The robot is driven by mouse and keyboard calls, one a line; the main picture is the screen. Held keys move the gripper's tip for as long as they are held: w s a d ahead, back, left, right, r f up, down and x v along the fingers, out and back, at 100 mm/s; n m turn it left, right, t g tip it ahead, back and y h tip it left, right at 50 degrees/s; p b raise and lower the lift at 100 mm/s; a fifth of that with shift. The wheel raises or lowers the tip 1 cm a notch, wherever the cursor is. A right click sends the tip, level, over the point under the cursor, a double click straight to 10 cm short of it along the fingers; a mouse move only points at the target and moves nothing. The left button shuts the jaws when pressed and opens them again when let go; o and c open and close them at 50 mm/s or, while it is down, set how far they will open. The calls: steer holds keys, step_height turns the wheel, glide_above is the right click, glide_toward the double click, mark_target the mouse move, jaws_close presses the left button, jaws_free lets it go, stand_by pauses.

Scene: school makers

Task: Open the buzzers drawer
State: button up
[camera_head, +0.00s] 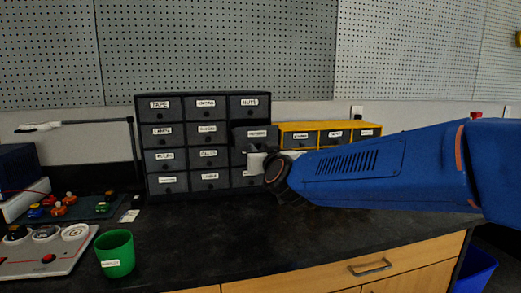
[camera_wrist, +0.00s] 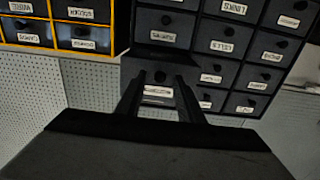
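A dark drawer cabinet (camera_head: 208,107) stands on the counter, with white-labelled drawers in three columns. In its right column, the second drawer from the top (camera_head: 242,133) sticks out from the cabinet front. Its label is too small to read surely, so I cannot tell whether it is the buzzers drawer. My gripper (camera_head: 252,158) is just below and in front of that drawer. In the wrist view, which is upside down, a drawer front (camera_wrist: 157,101) with a knob and label shows between my gripper's (camera_wrist: 160,78) two spread fingers. Neither finger clearly touches the knob.
A yellow-framed drawer unit (camera_head: 300,126) stands to the right, behind my arm. A green cup (camera_head: 115,254), a white panel with buttons (camera_head: 45,262) and a lamp (camera_head: 95,122) are at left. The middle counter (camera_head: 210,235) is clear.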

steer(key=v, duration=1.6)
steer(key=shift+s, duration=0.25)
steer(key=shift+d, duration=0.2)
steer(key=s+d+f+m+g+h, duration=0.3)
steer(key=s+d+f+g, duration=0.9)
steer(key=s+d+f, duration=1.1)
steer(key=d+f+h, duration=0.2)
steer(key=d+f, duration=0.1)
steer(key=d, duration=0.1)
steer(key=shift+s+d+f+g, duration=0.2)
steer(key=shift+d+f+g, duration=0.05)
steer(key=shift+f+g, duration=0.05)
